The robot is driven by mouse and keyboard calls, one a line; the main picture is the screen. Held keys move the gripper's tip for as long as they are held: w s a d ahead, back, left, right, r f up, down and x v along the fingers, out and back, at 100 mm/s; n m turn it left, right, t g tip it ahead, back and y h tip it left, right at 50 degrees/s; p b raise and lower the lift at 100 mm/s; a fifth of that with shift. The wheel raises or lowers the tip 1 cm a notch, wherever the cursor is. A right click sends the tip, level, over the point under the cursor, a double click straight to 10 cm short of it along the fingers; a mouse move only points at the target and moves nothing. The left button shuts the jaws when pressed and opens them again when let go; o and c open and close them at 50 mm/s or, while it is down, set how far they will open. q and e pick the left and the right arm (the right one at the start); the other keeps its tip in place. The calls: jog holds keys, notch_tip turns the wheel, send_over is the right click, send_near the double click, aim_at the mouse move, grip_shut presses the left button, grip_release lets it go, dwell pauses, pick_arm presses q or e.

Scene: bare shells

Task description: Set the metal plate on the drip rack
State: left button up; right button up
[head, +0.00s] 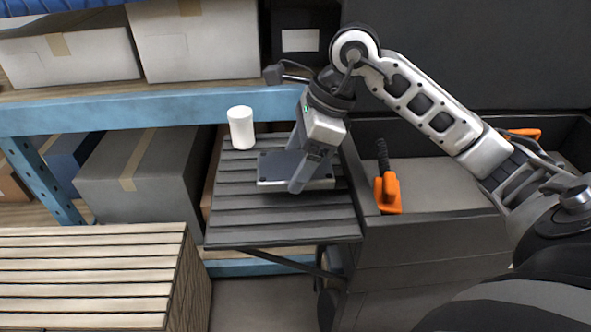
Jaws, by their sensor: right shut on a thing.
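The metal plate (268,170) is a flat grey plate with small dark holes near its corners. It lies level over the slats of the dark slatted drip rack (285,225), near the rack's middle. I cannot tell whether it touches the slats or is held slightly above them. My right gripper (294,172) reaches down from above and is shut on the plate, its fingers covering part of it. My left gripper is not in view.
A white cylinder (241,128) stands on the rack's back left, close to the plate. An orange-and-black tool (388,188) is in the dark bin to the right. Boxes fill the blue-beamed shelf (150,108) behind. A wooden slatted crate (85,275) stands front left. The rack's front slats are clear.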

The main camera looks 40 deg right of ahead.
jog(key=f, duration=0.3)
jog(key=shift+w+f, duration=0.2)
jog(key=shift+w, duration=0.05)
jog(key=shift+f, duration=0.15)
jog(key=shift+f, duration=0.2)
jog(key=o, duration=1.3)
jog(key=shift+r, duration=0.15)
